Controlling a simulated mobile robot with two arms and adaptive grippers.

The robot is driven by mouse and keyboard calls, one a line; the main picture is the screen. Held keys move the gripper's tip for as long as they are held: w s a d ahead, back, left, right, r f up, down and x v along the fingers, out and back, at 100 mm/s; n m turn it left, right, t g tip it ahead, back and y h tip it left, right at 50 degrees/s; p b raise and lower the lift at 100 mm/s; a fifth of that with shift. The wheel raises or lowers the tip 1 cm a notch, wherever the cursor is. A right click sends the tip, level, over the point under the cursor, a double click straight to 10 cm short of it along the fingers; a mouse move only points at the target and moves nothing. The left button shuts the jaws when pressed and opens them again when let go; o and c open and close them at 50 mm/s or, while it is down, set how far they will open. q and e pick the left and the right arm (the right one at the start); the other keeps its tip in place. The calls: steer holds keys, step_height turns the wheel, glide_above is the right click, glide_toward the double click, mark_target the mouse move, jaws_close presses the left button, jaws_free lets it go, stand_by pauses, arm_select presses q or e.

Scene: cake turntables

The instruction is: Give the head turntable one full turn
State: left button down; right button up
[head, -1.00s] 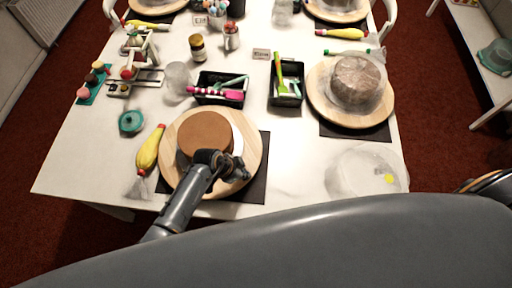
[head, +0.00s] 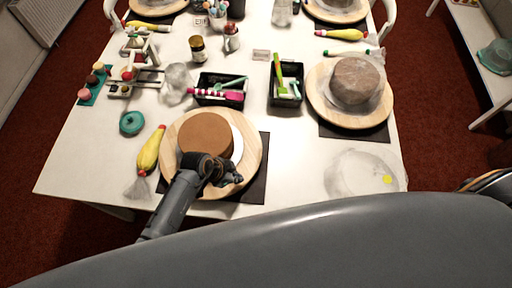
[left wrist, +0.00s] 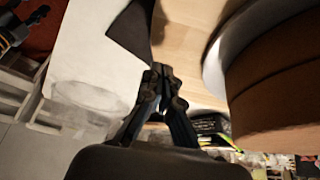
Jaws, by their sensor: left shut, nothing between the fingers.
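The nearest turntable (head: 175,174) is a round pale wooden plate at the front of the table, on a dark mat. A brown round cake (head: 205,135) sits on it over a white board (head: 237,146). My left gripper (head: 233,178) is over the turntable's front part, close to the cake's near side. In the left wrist view its fingers (left wrist: 161,72) are together and empty, with the wooden plate (left wrist: 185,35) and the brown cake (left wrist: 275,85) beyond and to the right. Whether the fingertips touch the wood cannot be told. My right gripper does not show clearly.
A yellow piping bag (head: 150,152) lies just left of the turntable. Black bins (head: 222,97) with tools stand behind it. Another turntable (head: 322,100) with a covered cake is at the right. The table's front right holds a clear round cover (head: 352,172).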

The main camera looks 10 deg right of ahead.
arm_select(q)
steer(key=s+a, duration=0.1)
steer(key=a, duration=0.1)
steer(key=s+a, duration=0.1)
steer(key=a, duration=0.1)
steer(key=s+a, duration=0.1)
steer(key=a, duration=0.1)
steer(key=shift+s+a, duration=0.1)
steer(key=shift+s, duration=0.05)
steer(key=w+a, duration=0.1)
steer(key=a, duration=0.2)
steer(key=w+a, duration=0.1)
steer(key=a, duration=0.2)
steer(key=w+a, duration=0.1)
steer(key=a, duration=0.2)
steer(key=shift+w+a, duration=0.25)
steer(key=shift+w, duration=0.05)
steer(key=shift+d, duration=0.15)
steer(key=shift+f, duration=0.1)
